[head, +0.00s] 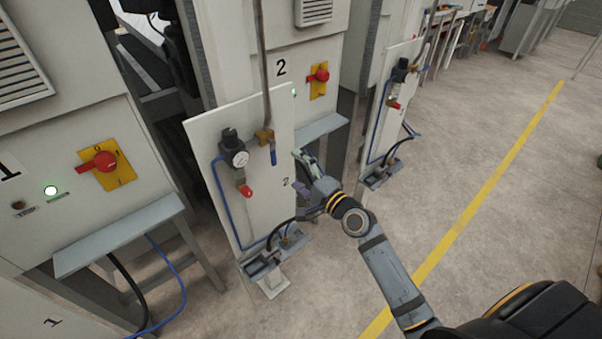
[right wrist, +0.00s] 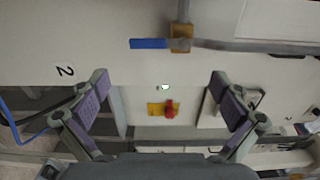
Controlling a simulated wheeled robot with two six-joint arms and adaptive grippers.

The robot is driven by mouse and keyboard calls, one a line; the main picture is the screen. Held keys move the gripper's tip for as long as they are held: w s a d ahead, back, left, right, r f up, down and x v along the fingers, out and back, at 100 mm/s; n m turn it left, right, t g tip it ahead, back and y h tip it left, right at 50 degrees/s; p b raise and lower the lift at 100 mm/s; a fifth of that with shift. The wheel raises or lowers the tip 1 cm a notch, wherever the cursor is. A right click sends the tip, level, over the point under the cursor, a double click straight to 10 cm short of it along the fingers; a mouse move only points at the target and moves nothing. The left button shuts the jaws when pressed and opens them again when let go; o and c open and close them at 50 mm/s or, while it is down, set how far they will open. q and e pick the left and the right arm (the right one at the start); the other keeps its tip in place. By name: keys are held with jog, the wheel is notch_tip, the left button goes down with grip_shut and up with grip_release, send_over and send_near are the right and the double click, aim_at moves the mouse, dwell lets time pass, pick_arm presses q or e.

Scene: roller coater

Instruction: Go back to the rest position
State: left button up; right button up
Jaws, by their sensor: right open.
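My right gripper (head: 301,171) is open in front of the right edge of the white panel marked 2 (head: 217,127). In the right wrist view its two fingers (right wrist: 160,78) stand wide apart with nothing between the tips. A blue valve handle (head: 273,157) hangs down from a brass fitting (head: 264,137) on the panel's pipe, close to the gripper's left. In the right wrist view the blue handle (right wrist: 148,43) lies beyond the fingertips, apart from them. My left gripper is not in view.
The panel carries a gauge (head: 240,158) and a red knob (head: 246,191). A red switch on a yellow plate (head: 319,76) is on the machine behind. A second panel (head: 376,125) stands to the right. Open floor (head: 480,150) with a yellow line lies right of my arm.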

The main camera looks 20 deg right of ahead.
jog(key=shift+v, duration=1.15)
jog(key=s+d+f+n+g+h+b, duration=0.1)
jog(key=s+d+f+g+h, duration=0.1)
jog(key=f, duration=0.9)
jog(key=s+d+f+n+g+h, duration=0.1)
jog(key=s+d+f+n+g, duration=0.15)
jog(key=f, duration=0.75)
jog(key=s+d+f+n+g+h+b, duration=0.1)
jog(key=d+f+h, duration=0.15)
jog(key=f, duration=0.85)
jog(key=s+d+f+n+g, duration=0.3)
jog(key=s+f+n+g, duration=0.15)
jog(key=s+f, duration=1.1)
jog(key=s+f+n+g, duration=0.2)
jog(key=s+f, duration=0.2)
jog(key=s, duration=0.3)
jog(key=s+a+f+n+g+h+b, duration=0.1)
jog(key=s+f+g, duration=0.1)
jog(key=s+f, duration=0.3)
jog(key=s+f+n+g, duration=0.1)
jog(key=s+f, duration=0.4)
jog(key=s, duration=0.6)
jog(key=shift+s+n+g, duration=0.2)
jog(key=shift+n+g, duration=0.2)
jog(key=shift+n, duration=0.4)
